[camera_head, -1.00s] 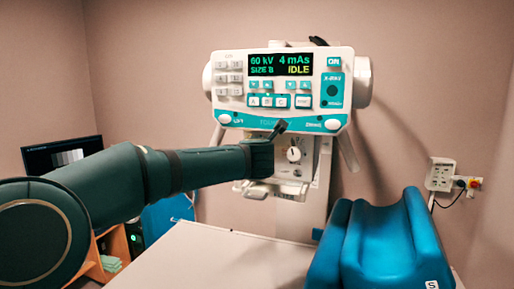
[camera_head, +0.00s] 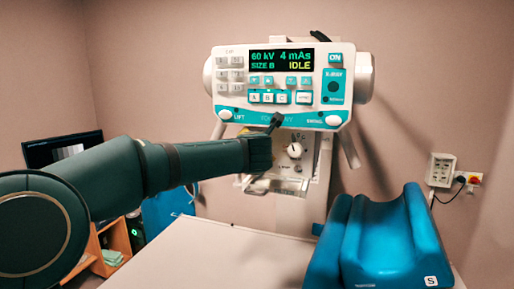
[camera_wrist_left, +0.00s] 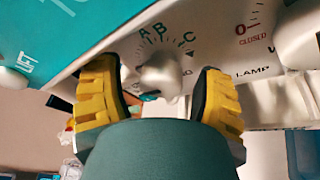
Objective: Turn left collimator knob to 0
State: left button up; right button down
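The collimator (camera_head: 312,165) hangs below the control panel. In the left wrist view, a grey-white knob (camera_wrist_left: 160,78) sits on its face under an arc of marks lettered A, B, C. My left gripper (camera_wrist_left: 160,95) has its two yellow-and-black fingers apart, one on each side of this knob, with gaps showing. Where the knob points is hard to tell. In the head view, my left gripper (camera_head: 266,148) covers the left part of the collimator. A second white knob (camera_head: 294,150) shows to its right. Its scale (camera_wrist_left: 245,25), with 0 and CLOSED, is at the wrist view's upper right.
The control panel (camera_head: 232,100) is just above my gripper and reads IDLE. A handle or tray (camera_head: 285,186) juts out below the collimator. A white table (camera_head: 225,255) and a blue padded support (camera_head: 385,240) are in front. A wall socket (camera_head: 441,168) is at right.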

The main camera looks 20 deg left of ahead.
pick_arm(q)
jog(key=shift+d, duration=0.1)
jog(key=shift+s+d+r, duration=0.1)
jog(key=shift+s, duration=0.2)
jog(key=v, duration=1.1)
jog(key=shift+s, duration=0.2)
